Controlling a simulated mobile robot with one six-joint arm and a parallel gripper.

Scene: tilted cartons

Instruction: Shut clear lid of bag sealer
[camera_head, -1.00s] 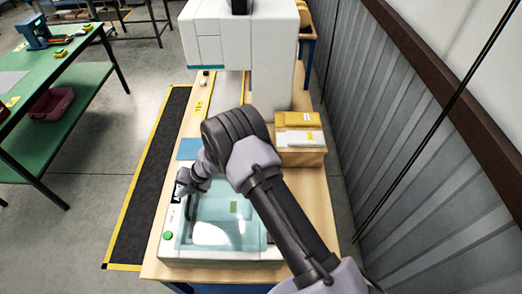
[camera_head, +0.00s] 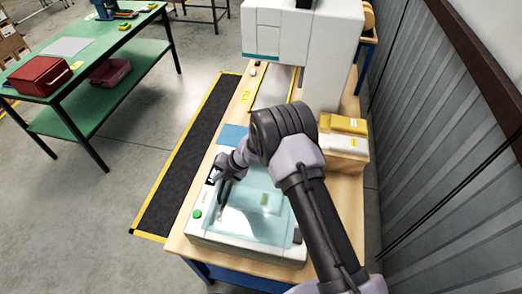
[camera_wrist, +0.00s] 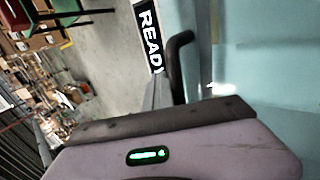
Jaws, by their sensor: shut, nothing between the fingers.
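The bag sealer (camera_head: 203,232) is a white machine on the near end of the wooden table, with a green button and a small dark display at its left. Its clear, teal-tinted lid (camera_head: 258,222) lies low over the top; I cannot tell whether any gap is left under it. My gripper (camera_head: 221,197) is shut and empty over the sealer's left side, beside the display. Whether it touches the lid is unclear. In the wrist view the display (camera_wrist: 149,35) reads "READY", next to a dark curved part and the pale teal lid (camera_wrist: 265,75).
A cardboard box with yellow and white packets (camera_head: 343,138) stands behind the sealer on the right. A tall white machine (camera_head: 300,40) is at the table's far end. A blue sheet (camera_head: 233,135) lies behind the sealer. A grey corrugated wall (camera_head: 440,150) bounds the right; a green bench (camera_head: 90,55) is left.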

